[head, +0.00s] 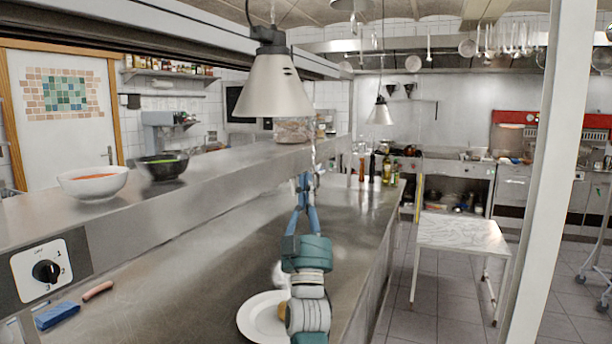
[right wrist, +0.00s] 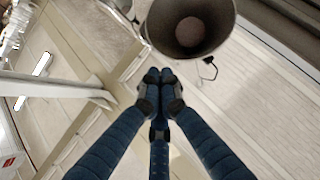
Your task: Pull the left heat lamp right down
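The left heat lamp (head: 272,88) is a pale metal cone hanging at upper centre in the head view, over the steel pass. In the right wrist view its shade (right wrist: 190,25) shows from below, with a round bulb inside. My right gripper (head: 303,182) points up just below and right of the lamp. In the right wrist view its fingertips (right wrist: 160,76) are together, with nothing visible between them, apart from the shade and the loop. My left gripper is not in view.
A second heat lamp (head: 380,113) hangs farther back. A white bowl (head: 92,183) and a dark bowl (head: 163,166) stand on the upper shelf. A white plate (head: 258,318) lies on the counter below my right arm. A white post (head: 550,170) stands at right.

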